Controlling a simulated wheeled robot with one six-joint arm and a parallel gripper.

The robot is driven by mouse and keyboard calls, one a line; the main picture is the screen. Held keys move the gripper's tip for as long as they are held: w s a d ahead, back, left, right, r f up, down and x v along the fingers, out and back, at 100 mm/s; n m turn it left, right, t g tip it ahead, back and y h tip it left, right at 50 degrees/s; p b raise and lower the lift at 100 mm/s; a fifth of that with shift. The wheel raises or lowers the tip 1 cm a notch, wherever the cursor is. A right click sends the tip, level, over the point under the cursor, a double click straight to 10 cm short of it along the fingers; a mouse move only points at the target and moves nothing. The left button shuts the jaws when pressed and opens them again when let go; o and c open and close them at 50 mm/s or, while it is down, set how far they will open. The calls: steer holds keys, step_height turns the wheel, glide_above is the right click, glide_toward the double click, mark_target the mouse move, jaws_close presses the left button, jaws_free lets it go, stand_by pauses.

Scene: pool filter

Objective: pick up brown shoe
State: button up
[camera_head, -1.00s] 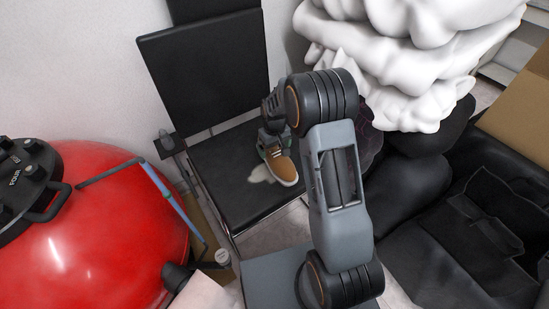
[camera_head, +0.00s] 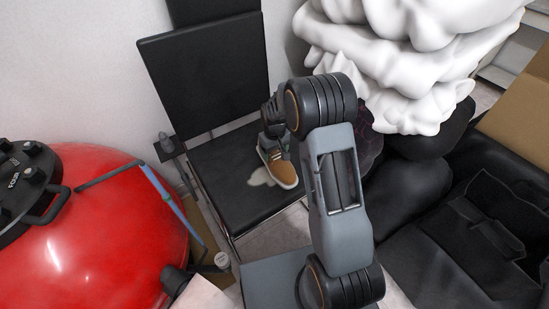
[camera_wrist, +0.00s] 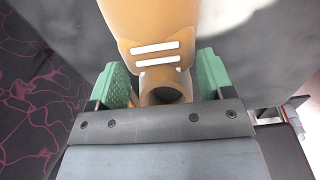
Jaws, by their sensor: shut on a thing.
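The brown shoe (camera_head: 282,168), with a white sole and white laces, is at the black chair's seat (camera_head: 228,184) in the head view. In the wrist view the shoe (camera_wrist: 158,30) lies between the two green finger pads, with its opening toward the wrist. My gripper (camera_wrist: 158,84) is shut on the shoe at its ankle end. In the head view my wrist hides part of the shoe and most of the gripper. I cannot tell whether the sole touches the seat. A pale patch (camera_head: 262,177) shows on the seat beside the shoe.
A red pool filter tank (camera_head: 90,235) stands at the left. A large white sculpted mass (camera_head: 415,50) is at the upper right, close to my arm. A black bag (camera_head: 490,225) lies at the right, with a cardboard box (camera_head: 530,100) behind it. The chair back (camera_head: 205,75) rises behind the seat.

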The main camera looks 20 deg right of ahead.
steer(key=shift+r, duration=0.1)
steer(key=shift+r+p, duration=0.35)
steer(key=shift+r, duration=0.25)
step_height(320, 180, up, 3)
steer(key=shift+s+f+p, duration=0.1)
steer(key=shift+f+p, duration=0.1)
steer(key=shift+p, duration=0.45)
steer(key=s+r+p, duration=0.4)
steer(key=s+r, duration=0.5)
steer(key=s, duration=0.5)
steer(key=m, duration=0.3)
glide_toward(278, 163)
steer(key=s, duration=0.2)
step_height(278, 163, up, 14)
steer(key=s+p, duration=0.2)
steer(key=p, duration=2)
steer(key=shift+f, duration=0.15)
